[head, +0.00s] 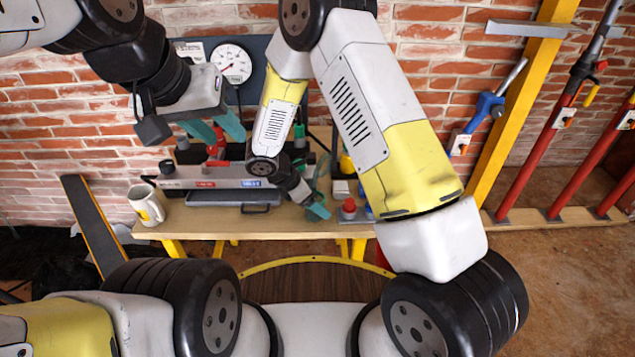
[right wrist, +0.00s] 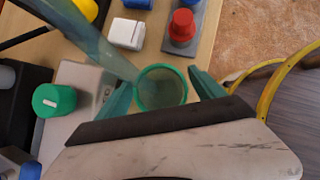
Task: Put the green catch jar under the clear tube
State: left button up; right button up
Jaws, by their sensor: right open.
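The green catch jar (right wrist: 161,88) shows in the right wrist view as a round green rim seen from above. My right gripper (right wrist: 161,92) is open, with one teal finger on each side of the jar; I cannot tell whether they touch it. The clear tube (right wrist: 92,38) slants down from the upper left and its lower end is close beside the jar's rim. In the head view my right gripper (head: 318,208) is low over the bench's right part, and the jar is hard to make out there.
The wooden bench (head: 260,222) carries a white mug (head: 147,205) at its left end. A red knob (right wrist: 182,24), a white block (right wrist: 126,33) and a green knob (right wrist: 54,100) stand near the jar. A brick wall is behind; red posts (head: 540,150) stand at right.

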jog(key=v, duration=1)
notch_tip(320, 180, up, 7)
jog(key=m+y, duration=0.1)
jog(key=m, duration=0.3)
send_over(316, 217)
jog(key=s+d+r+m+y, duration=0.2)
jog(key=s+d+r+m, duration=0.2)
jog(key=d+r+m, duration=0.4)
jog(key=s+d+r+m+t+y, duration=0.3)
jog(key=s+d+r+m+y, duration=0.2)
jog(key=s+r+m, duration=0.5)
notch_tip(316, 217, up, 2)
jog(key=shift+s+d+r, duration=0.1)
jog(key=shift+s+d, duration=0.1)
jog(key=shift+s, duration=0.9)
